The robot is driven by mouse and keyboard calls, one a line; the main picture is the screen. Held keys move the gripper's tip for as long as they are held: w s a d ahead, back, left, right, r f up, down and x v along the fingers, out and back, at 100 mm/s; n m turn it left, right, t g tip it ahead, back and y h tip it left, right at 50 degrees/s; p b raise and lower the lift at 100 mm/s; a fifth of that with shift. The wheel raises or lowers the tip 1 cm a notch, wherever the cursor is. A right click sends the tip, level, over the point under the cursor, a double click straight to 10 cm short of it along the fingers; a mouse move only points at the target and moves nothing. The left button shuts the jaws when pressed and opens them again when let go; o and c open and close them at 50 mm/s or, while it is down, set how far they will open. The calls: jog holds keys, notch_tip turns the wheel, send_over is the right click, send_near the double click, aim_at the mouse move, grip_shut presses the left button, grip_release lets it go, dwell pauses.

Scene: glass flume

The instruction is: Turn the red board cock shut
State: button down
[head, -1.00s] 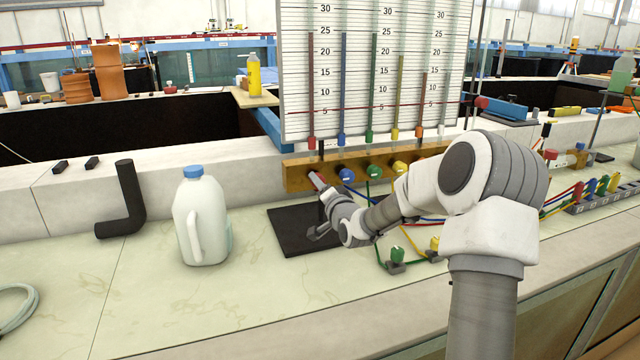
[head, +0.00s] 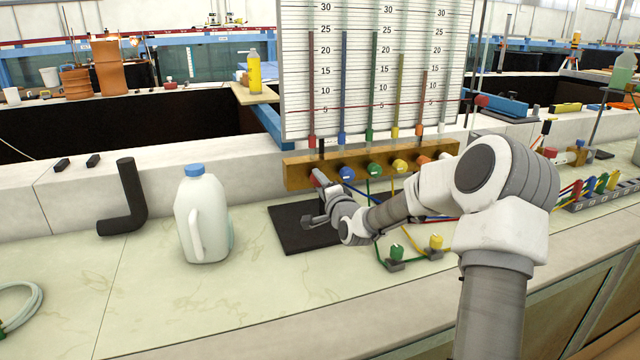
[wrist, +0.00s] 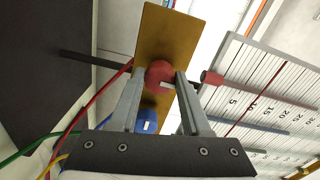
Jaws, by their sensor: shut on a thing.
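The red board cock (wrist: 160,73) is a round red knob on the front of the wooden board, and shows a small white mark in the wrist view. In the head view the red cock (head: 317,178) is at the board's left end, partly covered by my gripper. My gripper (wrist: 157,80) is shut on it, one finger on each side of the knob. In the head view my gripper (head: 319,186) reaches up to the board from the front. The wooden board (head: 297,173) runs below the gauge panel.
A blue cock (head: 346,173) sits close to the right of the red one, with green, yellow and orange cocks beyond. A white jug (head: 203,220) and a black bent pipe (head: 130,195) stand to the left. Coloured tubes run near my wrist.

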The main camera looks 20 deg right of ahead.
jog(key=shift+c, duration=1.9)
grip_release()
jog(key=shift+s, duration=0.15)
jog(key=s+p, duration=0.2)
jog(key=s, duration=1.5)
jog(key=shift+p, duration=0.35)
jog(key=shift+a, duration=0.1)
